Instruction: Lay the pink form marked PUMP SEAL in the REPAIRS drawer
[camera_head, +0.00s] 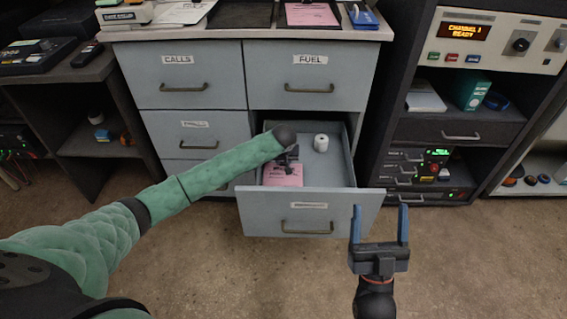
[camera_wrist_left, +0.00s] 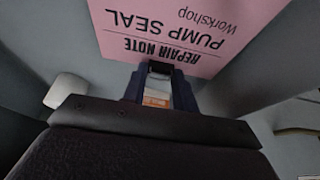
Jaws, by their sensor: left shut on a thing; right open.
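The pink form (camera_head: 284,176) is inside the open lower right drawer (camera_head: 309,222), toward its left side. In the left wrist view the form (camera_wrist_left: 170,30) reads REPAIR NOTE, PUMP SEAL, Workshop. My left gripper (camera_head: 287,156) reaches down into the drawer; in the left wrist view it (camera_wrist_left: 159,72) is shut on the edge of the form. I cannot tell whether the form touches the drawer floor. The drawer's label is too small to read. My right gripper (camera_head: 380,225) is open and empty, in front of the drawer's right end.
A white roll (camera_head: 321,142) stands in the drawer, right of the form. The CALLS drawer (camera_head: 188,77) and FUEL drawer (camera_head: 307,78) above are closed. Another pink sheet (camera_head: 311,14) lies on the countertop. A dark equipment rack (camera_head: 450,131) stands to the right.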

